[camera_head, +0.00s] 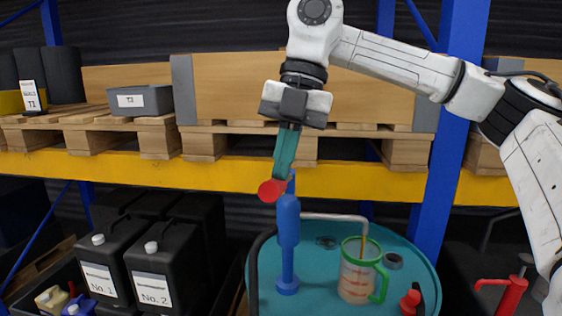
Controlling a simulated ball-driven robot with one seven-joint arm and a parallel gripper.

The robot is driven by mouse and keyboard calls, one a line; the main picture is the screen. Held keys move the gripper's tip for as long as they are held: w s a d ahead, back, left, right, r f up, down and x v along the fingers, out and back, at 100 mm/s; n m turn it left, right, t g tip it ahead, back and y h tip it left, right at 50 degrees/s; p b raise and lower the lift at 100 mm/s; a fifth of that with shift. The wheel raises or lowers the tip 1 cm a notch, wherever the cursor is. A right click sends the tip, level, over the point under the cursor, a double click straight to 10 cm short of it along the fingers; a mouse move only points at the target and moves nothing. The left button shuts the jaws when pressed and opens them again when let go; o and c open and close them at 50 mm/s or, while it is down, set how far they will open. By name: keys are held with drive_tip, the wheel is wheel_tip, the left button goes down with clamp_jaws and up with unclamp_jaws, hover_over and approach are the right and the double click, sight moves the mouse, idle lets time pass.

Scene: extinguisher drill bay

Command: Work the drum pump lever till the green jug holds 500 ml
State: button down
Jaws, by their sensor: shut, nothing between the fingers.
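The blue drum pump (288,240) stands upright on the teal drum top (320,296). The red knob of its lever (271,190) shows near the pump's head; most of the lever is hidden or seen end-on. My gripper (281,172) is shut, its teal fingers pointing down with the tips at the knob; I cannot tell whether they touch. The clear jug (352,283) with green rim and handle stands right of the pump, under the bent grey spout (335,217). A thin amber streak shows below the spout's end. The jug has reddish marks; its level is unreadable.
Black canisters (153,268) stand left. A yellow shelf beam (150,170) runs behind.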

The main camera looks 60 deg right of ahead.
drive_tip(key=shift+x, duration=0.8)
drive_tip(key=shift+f, duration=0.15)
